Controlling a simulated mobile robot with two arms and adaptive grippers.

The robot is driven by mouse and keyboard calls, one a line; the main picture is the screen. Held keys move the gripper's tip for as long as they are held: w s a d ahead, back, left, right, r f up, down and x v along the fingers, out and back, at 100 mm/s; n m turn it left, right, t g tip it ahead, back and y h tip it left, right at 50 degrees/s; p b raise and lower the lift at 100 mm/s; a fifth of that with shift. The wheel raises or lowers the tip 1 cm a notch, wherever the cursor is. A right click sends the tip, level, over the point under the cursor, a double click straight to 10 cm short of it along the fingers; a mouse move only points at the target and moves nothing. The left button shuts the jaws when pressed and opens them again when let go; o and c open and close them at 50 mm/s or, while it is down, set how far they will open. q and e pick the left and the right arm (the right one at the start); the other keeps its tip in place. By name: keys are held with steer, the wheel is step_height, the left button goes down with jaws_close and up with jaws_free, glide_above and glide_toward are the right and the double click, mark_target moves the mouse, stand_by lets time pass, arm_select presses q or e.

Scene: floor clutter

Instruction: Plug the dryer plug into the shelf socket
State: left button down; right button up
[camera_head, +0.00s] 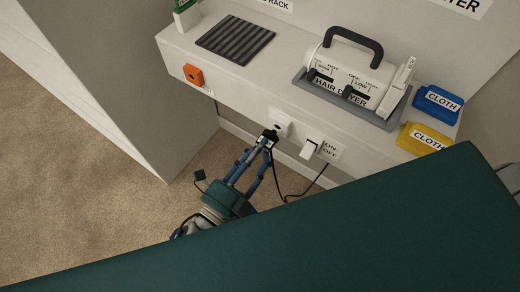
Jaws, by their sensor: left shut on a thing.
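My left gripper (266,143) reaches up from below to the front face of the white shelf (232,92). It is shut on a small black plug (270,134). The plug is right at the lower left of the white shelf socket (281,122); I cannot tell whether it is in the socket or just in front of it. A black cord (286,198) hangs in a loop below the shelf. The white hair dryer (345,72), with a dark handle, rests in a grey tray (378,119) on the shelf. My right gripper is out of view.
A white rocker switch (309,149) marked ON/OFF is right of the socket. An orange block (193,75) is on the shelf front at left. Carpet (90,190) is clear at left.

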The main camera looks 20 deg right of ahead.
arm_select(q)
steer(key=shift+x, duration=1.4)
steer(key=c, duration=1.2)
jaws_free()
steer(key=shift+f, duration=0.1)
steer(key=v, duration=1.2)
